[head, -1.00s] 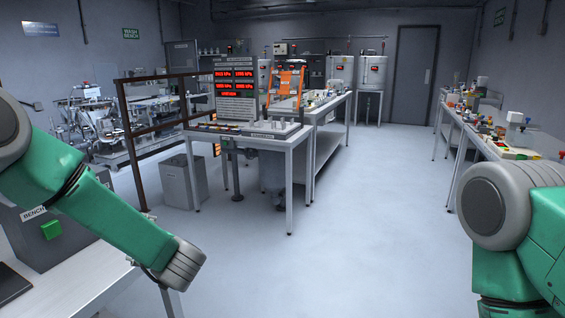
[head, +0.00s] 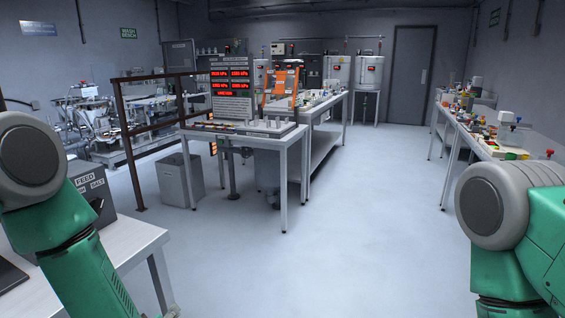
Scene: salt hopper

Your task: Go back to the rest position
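My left arm comes in from the left edge of the head view, a green and grey arm that points down and out of the bottom of the picture. My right arm stands at the right edge, bent downward, green with a grey joint.
A white bench (head: 136,240) with a dark box marked FEED and SALT (head: 88,187) stands at the near left. A table with red displays (head: 233,78) and a grey bin (head: 181,178) stand ahead. Another table (head: 462,137) lines the right wall. The middle floor (head: 350,220) is clear.

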